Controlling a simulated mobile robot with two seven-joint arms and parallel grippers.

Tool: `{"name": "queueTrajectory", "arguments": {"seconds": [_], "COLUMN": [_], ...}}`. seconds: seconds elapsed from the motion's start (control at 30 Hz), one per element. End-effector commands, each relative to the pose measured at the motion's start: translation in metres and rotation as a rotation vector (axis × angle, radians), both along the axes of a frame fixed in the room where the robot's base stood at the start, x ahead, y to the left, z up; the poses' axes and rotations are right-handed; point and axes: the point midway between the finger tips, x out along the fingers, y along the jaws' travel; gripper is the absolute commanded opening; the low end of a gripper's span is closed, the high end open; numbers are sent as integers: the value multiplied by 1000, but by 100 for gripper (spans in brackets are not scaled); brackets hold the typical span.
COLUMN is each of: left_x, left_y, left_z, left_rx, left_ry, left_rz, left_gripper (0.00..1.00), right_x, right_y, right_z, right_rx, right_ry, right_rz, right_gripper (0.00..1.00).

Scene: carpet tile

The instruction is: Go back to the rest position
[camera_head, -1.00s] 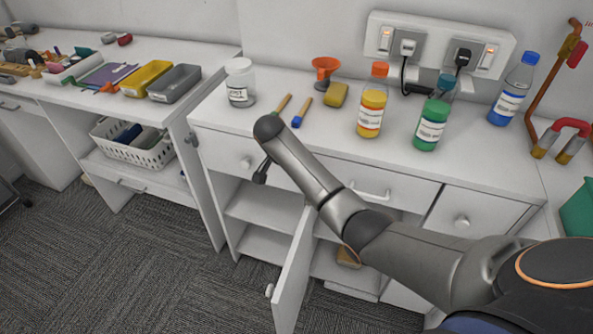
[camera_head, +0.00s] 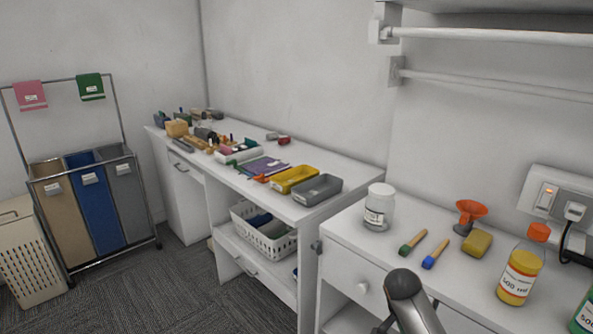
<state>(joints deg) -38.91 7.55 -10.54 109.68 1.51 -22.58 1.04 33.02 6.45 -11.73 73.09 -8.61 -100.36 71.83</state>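A grey arm link of mine shows at the bottom centre-right of the head view, in front of the white cabinet (camera_head: 348,262). A small dark part at its lower left edge may belong to a gripper, but its fingers cannot be made out. My other arm is out of view. No object is seen being held.
A cluttered desk (camera_head: 345,172), sorting bins (camera_head: 90,205) and a hamper (camera_head: 28,255) stand left. Carpet (camera_head: 170,290) is clear.

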Motion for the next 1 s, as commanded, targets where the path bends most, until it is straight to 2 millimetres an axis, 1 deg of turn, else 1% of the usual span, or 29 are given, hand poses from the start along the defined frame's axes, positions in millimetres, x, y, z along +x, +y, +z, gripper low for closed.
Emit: {"name": "queueTrajectory", "arguments": {"seconds": [0.03,0.1,0.17,0.23,0.37,0.4,0.5,0.6,0.8,1.0], "left_x": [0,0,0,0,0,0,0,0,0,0], "left_y": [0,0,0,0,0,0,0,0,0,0], "left_z": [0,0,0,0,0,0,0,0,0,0], "left_rx": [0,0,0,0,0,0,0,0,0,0], "left_ry": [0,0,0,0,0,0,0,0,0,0], "left_rz": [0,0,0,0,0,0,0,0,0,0], "left_gripper": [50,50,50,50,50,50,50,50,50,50], "right_x": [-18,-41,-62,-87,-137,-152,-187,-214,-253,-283], "right_y": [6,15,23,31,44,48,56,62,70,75], "right_z": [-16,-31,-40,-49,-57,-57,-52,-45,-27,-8], "right_rx": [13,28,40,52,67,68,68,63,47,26], "right_ry": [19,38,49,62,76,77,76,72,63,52], "right_rz": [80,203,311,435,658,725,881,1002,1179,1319], "right_gripper": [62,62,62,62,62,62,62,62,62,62]}}
